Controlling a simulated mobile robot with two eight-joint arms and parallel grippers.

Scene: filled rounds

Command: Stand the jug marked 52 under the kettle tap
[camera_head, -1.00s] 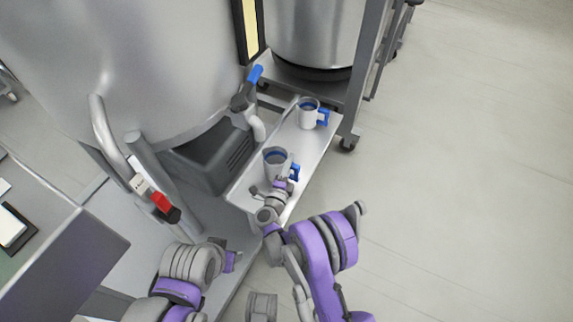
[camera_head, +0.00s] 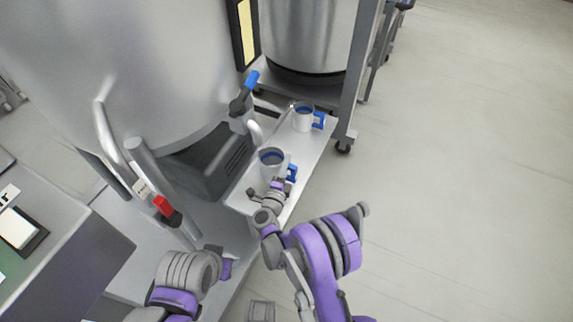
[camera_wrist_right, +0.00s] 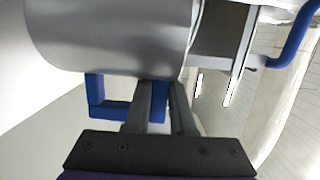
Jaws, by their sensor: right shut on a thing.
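The large steel kettle (camera_head: 110,60) fills the left of the head view. Its tap has a blue lever (camera_head: 251,79) and a pale spout (camera_head: 256,132) above a narrow shelf (camera_head: 305,155). The near jug (camera_head: 270,170), pale with a blue handle, is upright at the shelf's near part, in front of the spout and not under it. My right gripper (camera_head: 279,187) is shut on its blue handle (camera_wrist_right: 108,108); the jug's grey side (camera_wrist_right: 110,38) fills the upper wrist view. A similar jug (camera_head: 302,122) stands farther back. No number is readable on either jug. My left gripper (camera_head: 226,265) is low left, jaws unclear.
A second steel vessel (camera_head: 310,35) stands in a wheeled frame (camera_head: 352,90) behind the shelf. A red-handled valve (camera_head: 163,205) sticks out at the kettle's front. A desk-like unit (camera_head: 75,245) is at lower left. Open floor (camera_head: 460,170) lies to the right.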

